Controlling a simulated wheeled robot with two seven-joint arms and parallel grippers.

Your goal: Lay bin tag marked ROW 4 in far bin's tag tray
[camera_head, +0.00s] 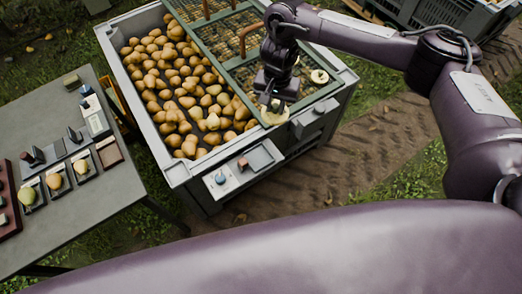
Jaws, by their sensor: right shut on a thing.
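My right gripper (275,104) points down over the front right rim of the pear bin. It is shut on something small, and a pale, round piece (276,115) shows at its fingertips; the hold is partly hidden. No ROW 4 lettering can be read, so I cannot tell which thing is the tag. A second bin (450,14), dark with a grey rim, is cut off at the top right; I cannot make out its tag tray. The near bin (182,172) has a shallow grey tray (262,157) on its front. My left gripper is out of view.
Pears (185,90) fill the near bin's left part. A grey table (50,230) at left holds pears on pads and small blocks. A dirt track (365,135) separates the bins.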

